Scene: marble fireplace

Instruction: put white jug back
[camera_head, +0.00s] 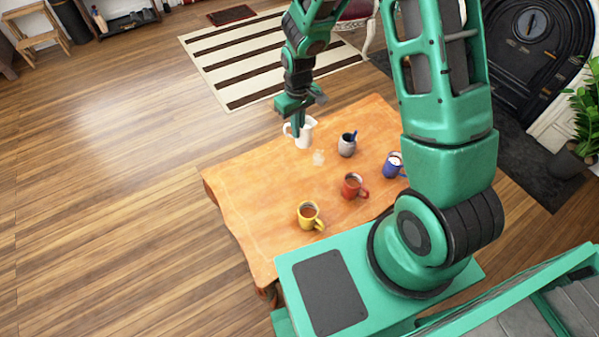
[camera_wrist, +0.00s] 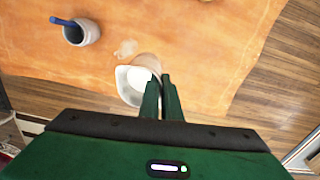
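The white jug (camera_head: 304,134) is at the far left part of the wooden table, upright as far as I can see. Its handle points left in the head view. In the wrist view the jug (camera_wrist: 130,92) shows from above, with its opening facing the camera. My gripper (camera_head: 297,132) points down at the jug's handle side. In the wrist view its fingers (camera_wrist: 161,82) are close together on that side, apparently pinching the jug. They hide part of its rim and the handle. I cannot tell whether the jug touches the table.
The table (camera_head: 245,185) also holds a grey cup with a blue spoon (camera_head: 346,147), a blue mug (camera_head: 392,168), a red mug (camera_head: 351,186) and a yellow mug (camera_head: 308,214). The table's left part is clear. A striped rug (camera_head: 240,65) lies beyond.

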